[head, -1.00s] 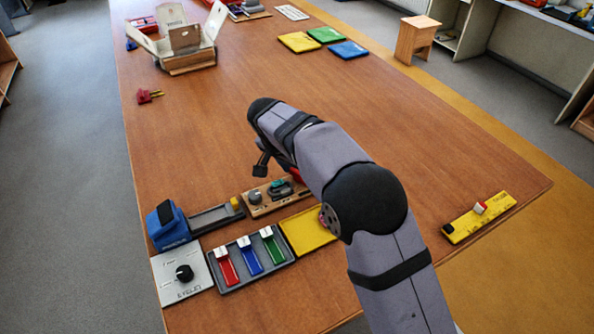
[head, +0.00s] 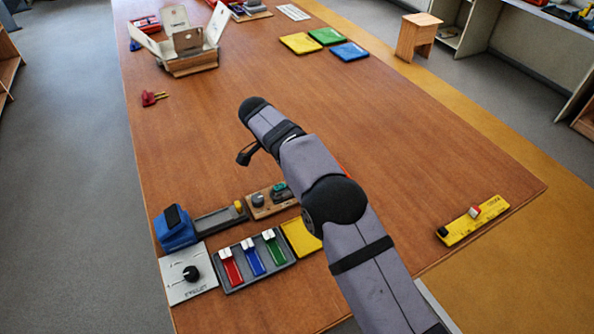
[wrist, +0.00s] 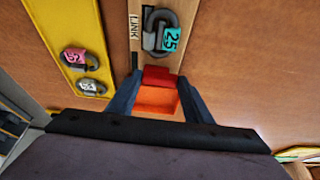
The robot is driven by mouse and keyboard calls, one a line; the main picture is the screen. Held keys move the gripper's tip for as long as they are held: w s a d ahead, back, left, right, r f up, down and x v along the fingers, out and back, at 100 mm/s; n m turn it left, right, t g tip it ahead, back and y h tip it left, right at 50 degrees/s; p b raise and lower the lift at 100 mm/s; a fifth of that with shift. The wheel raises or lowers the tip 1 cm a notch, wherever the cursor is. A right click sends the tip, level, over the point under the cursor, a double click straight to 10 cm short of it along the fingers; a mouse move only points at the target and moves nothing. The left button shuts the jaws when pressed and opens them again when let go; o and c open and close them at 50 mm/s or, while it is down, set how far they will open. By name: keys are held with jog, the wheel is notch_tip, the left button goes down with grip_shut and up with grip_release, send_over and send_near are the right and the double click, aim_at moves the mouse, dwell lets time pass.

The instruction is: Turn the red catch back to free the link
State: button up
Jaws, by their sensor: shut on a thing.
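In the wrist view my gripper (wrist: 159,80) has its two fingers on either side of a red block, the red catch (wrist: 157,74), and is shut on it. An orange part (wrist: 155,100) shows just below the red one, between the fingers. Above the catch, a grey link (wrist: 150,38) with a teal tag marked 25 lies on a light wooden board (wrist: 190,12) labelled LINK. The link's lower end is close to the catch; I cannot tell if they touch.
In the wrist view a yellow board (wrist: 58,18) on the left holds links with pink and white tags. In the head view a tray (head: 285,263) with coloured pieces and a blue device (head: 176,232) stand at the near left. The middle of the table (head: 300,90) is clear.

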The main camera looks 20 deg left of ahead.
jog(key=o, duration=1)
jog(key=shift+o, duration=0.2)
jog(key=b+v, duration=0.1)
jog(key=v, duration=0.6)
jog(key=shift+r, duration=0.2)
